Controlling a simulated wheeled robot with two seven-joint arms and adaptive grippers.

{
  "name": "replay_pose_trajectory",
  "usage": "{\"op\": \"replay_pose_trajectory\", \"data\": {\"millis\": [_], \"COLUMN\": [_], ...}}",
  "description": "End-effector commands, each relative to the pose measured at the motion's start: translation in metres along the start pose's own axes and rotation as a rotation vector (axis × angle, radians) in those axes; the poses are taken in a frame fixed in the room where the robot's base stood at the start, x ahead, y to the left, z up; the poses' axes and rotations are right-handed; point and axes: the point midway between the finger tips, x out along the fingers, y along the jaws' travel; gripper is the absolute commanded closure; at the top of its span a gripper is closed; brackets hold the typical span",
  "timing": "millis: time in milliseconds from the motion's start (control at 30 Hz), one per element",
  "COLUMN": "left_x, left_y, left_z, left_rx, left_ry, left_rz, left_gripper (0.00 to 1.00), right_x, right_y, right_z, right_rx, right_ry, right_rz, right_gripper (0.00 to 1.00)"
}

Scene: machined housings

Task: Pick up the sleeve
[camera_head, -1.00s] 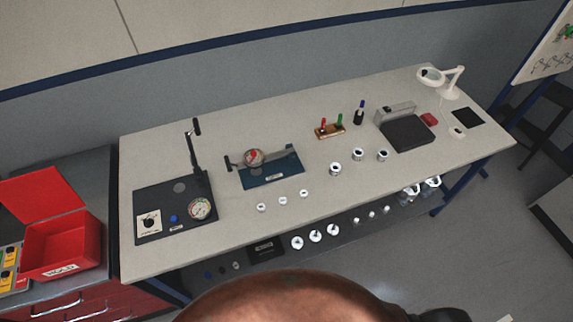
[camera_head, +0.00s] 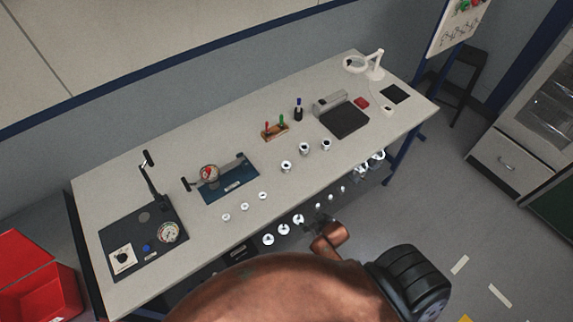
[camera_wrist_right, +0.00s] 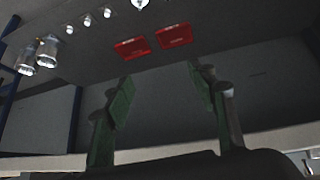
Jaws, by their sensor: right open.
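I cannot tell for sure which part is the sleeve. Small pale ring-like parts (camera_head: 245,206) stand in a slanting row at the front of the bench (camera_head: 190,150). Larger shiny cylindrical parts (camera_head: 304,148) stand further right on the bench. More bright round parts (camera_head: 284,229) are on the shelf below. My right gripper (camera_wrist_right: 162,95) is open and empty in the right wrist view, its green-padded fingers apart. In the head view my right arm is in front of the bench's front edge, with the fingers hardly visible. My left gripper is not in view.
A dial fixture on a blue plate (camera_head: 228,183) and a dark gauge panel (camera_head: 140,240) stand left on the bench. A dark block (camera_head: 344,119) and a lamp (camera_head: 365,64) are right. Red trays (camera_wrist_right: 174,36) and shiny housings (camera_wrist_right: 47,52) show in the right wrist view.

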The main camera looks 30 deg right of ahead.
Motion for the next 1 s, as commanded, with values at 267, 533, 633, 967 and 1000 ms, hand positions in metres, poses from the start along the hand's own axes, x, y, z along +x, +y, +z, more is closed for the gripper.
{"op": "replay_pose_trajectory", "data": {"millis": [267,533,633,967,1000], "left_x": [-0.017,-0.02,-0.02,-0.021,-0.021], "left_y": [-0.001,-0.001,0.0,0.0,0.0], "left_z": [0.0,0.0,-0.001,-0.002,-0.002], "left_rx": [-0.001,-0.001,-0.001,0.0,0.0], "left_ry": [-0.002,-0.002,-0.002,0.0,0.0], "left_rz": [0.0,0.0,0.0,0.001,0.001], "left_gripper": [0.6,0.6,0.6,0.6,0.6], "right_x": [-0.067,-0.061,-0.051,-0.03,-0.029], "right_y": [0.01,0.015,0.016,0.019,0.019], "right_z": [-0.076,-0.13,-0.145,-0.195,-0.199], "right_rx": [0.017,0.035,0.04,0.055,0.056], "right_ry": [0.095,0.256,0.315,0.517,0.533], "right_rz": [0.013,0.007,0.0,-0.036,-0.04], "right_gripper": [0.48,0.48,0.48,0.48,0.48]}}
